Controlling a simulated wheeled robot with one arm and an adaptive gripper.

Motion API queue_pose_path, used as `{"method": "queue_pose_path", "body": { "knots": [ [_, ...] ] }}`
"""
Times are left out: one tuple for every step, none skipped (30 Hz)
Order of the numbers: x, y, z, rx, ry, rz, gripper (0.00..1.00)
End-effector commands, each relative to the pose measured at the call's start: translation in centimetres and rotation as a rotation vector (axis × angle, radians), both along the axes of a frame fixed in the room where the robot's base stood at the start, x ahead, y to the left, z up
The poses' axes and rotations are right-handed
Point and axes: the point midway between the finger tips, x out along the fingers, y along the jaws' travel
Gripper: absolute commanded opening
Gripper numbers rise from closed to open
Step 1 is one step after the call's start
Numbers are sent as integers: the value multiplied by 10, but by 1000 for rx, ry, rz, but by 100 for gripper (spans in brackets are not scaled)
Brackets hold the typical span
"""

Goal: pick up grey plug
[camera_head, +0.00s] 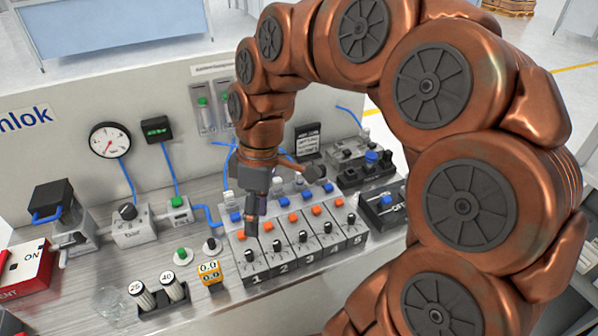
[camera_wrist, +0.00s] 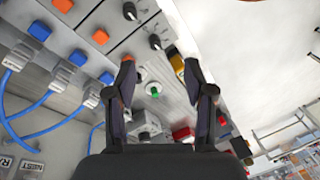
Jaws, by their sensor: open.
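A small dark grey plug on a pale round base (camera_head: 212,245) stands on the metal bench, left of the numbered switch block. It is the likeliest grey plug, but its colour looks nearly black. A green plug (camera_head: 182,254) on a similar base sits just left of it. My gripper (camera_head: 250,222) hangs pointing down over the left end of the switch block, to the right of both plugs. In the wrist view my gripper (camera_wrist: 158,75) is open and empty, and the green plug (camera_wrist: 153,90) shows between its fingers. The dark plug is not clear there.
The switch block (camera_head: 303,240), with orange and blue buttons and black toggles, is directly under my gripper. A yellow counter (camera_head: 209,272) and two black-and-white cylinders (camera_head: 160,296) stand in front of the plugs. Blue hoses (camera_head: 168,158) run behind. A red box (camera_head: 27,268) is far left.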

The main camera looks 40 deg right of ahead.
Motion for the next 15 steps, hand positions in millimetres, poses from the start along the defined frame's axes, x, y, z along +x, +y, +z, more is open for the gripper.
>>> {"method": "queue_pose_path", "body": {
  "knots": [
    [17, -11, 7, 27, -20, 45, 53],
    [25, -18, 9, 43, -35, 78, 53],
    [36, -27, 12, 61, -56, 121, 53],
    [44, -35, 14, 74, -72, 151, 53],
    [52, -44, 15, 88, -88, 180, 53],
    [61, -56, 16, 102, -110, 218, 53],
    [69, -66, 17, 113, -128, 244, 53],
    [76, -76, 17, 124, -146, 268, 53],
    [83, -91, 16, 134, -166, 301, 53],
    [89, -102, 16, 142, -184, 323, 53],
    [94, -113, 15, 149, -200, 345, 53],
    [98, -128, 12, 157, -217, 373, 53],
    [101, -140, 10, 162, -232, 390, 53],
    [104, -151, 9, 166, -247, 407, 53],
    [106, -164, 5, 170, -262, 426, 53]
  ]
}}
